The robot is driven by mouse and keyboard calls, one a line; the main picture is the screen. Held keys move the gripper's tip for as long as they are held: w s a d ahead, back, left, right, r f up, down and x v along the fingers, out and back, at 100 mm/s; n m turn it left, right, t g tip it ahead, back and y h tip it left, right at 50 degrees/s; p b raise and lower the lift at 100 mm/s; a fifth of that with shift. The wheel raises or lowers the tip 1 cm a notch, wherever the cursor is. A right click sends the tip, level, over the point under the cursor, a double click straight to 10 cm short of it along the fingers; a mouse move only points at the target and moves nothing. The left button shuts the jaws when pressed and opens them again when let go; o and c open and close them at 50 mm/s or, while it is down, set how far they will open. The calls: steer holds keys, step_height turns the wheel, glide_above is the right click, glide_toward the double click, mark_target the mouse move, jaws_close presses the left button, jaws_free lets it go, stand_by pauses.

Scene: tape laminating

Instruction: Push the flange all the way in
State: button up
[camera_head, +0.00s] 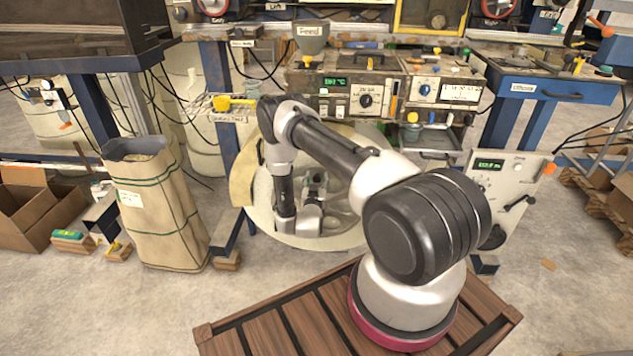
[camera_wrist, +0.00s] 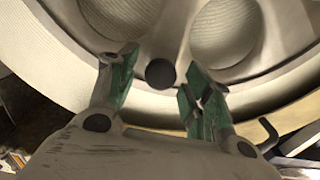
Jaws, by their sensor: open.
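The flange (camera_head: 262,208) is a large pale round disc with spokes and round openings, upright at the front of the machine in the head view. It fills the top of the wrist view (camera_wrist: 172,28), where its curved rim shows. My gripper (camera_head: 318,182) is in front of the disc, partly hidden by my arm. In the wrist view my gripper (camera_wrist: 158,82) has its two green-padded fingers spread apart, with nothing held between them. A dark round spot (camera_wrist: 160,73) shows between the fingertips. I cannot tell whether the fingers touch the flange, or how deep it sits.
A tan sheet (camera_head: 243,175) hangs at the disc's left edge. A control panel (camera_head: 367,97) is above it. A tall tan sack (camera_head: 160,215) stands at the left, and a white control box (camera_head: 505,190) at the right. Some grey floor is clear between sack and my base.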

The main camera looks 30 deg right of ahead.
jaws_close()
steer(key=shift+x, duration=1.65)
jaws_free()
steer(key=v, duration=1.2)
